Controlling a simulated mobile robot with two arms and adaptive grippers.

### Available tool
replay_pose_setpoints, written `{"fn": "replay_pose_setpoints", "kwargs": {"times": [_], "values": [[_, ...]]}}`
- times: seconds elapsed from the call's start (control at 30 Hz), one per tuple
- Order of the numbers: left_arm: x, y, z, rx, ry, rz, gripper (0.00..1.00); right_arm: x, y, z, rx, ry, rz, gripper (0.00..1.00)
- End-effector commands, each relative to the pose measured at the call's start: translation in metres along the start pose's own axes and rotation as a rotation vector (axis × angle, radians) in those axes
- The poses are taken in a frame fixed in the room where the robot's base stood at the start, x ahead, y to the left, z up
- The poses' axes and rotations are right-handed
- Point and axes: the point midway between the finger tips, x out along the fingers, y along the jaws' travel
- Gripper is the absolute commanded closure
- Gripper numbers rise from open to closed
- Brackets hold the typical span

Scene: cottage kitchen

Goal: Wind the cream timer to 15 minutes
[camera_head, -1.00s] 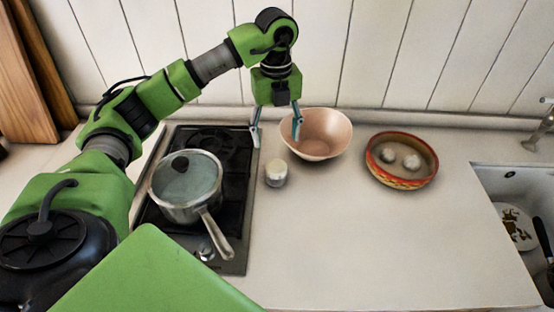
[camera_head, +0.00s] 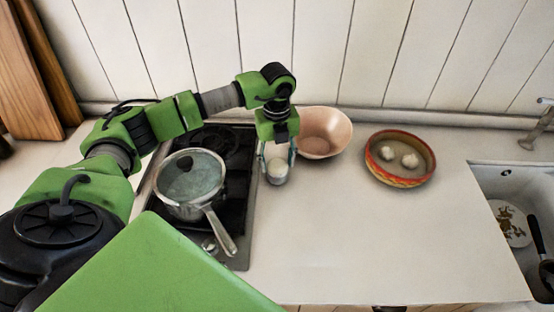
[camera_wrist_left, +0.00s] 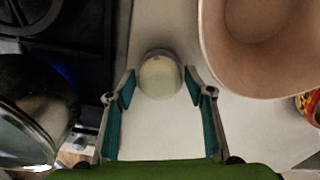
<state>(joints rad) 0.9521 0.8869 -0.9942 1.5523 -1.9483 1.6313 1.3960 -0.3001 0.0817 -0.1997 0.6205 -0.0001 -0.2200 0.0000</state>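The cream timer (camera_head: 277,172) is a small round cylinder standing upright on the counter, just right of the hob. In the left wrist view the timer (camera_wrist_left: 160,76) shows from above, its pale round top between the fingertips. My left gripper (camera_head: 277,158) points down over the timer, with its fingers on either side. In the left wrist view the left gripper (camera_wrist_left: 158,86) is open, with a gap between each fingertip and the timer's side. Any minute marks on the timer are too small to read. My right gripper is not in view.
A pink bowl (camera_head: 324,135) stands close behind and right of the timer. A lidded pot (camera_head: 190,178) sits on the black hob (camera_head: 237,220) to the left. A red-rimmed bowl (camera_head: 398,180) holds garlic bulbs. The front counter (camera_head: 350,240) is clear; a sink (camera_head: 500,183) is at right.

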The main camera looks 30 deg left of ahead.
Motion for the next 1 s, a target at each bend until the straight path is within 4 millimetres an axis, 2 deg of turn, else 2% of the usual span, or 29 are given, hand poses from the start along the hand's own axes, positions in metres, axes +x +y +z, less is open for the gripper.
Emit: {"fn": "replay_pose_setpoints", "kwargs": {"times": [0.03,0.07,0.1,0.23,0.4,0.67,0.7,0.73,1.0], "values": [[0.0,0.0,0.0,0.0,0.0,0.0,0.69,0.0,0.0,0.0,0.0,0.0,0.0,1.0],[0.0,0.0,0.0,0.0,0.0,0.0,0.77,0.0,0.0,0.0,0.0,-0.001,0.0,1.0],[0.0,0.0,0.0,0.0,0.0,0.0,0.79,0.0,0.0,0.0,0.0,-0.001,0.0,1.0],[0.0,0.0,0.0,0.004,0.0,0.0,0.79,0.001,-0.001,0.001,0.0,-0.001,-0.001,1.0],[0.002,-0.001,0.0,0.066,0.0,0.0,0.79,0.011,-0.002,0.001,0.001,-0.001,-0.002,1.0],[0.0,-0.001,-0.001,0.08,0.001,0.0,0.79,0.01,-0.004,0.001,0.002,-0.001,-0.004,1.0],[0.0,-0.001,-0.001,0.08,0.001,0.0,0.5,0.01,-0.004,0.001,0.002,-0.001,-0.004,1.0],[0.0,-0.001,-0.001,0.079,0.001,0.0,0.43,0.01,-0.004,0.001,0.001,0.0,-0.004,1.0],[-0.001,-0.001,0.0,0.079,0.001,0.0,0.41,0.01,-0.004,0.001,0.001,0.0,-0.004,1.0]]}}
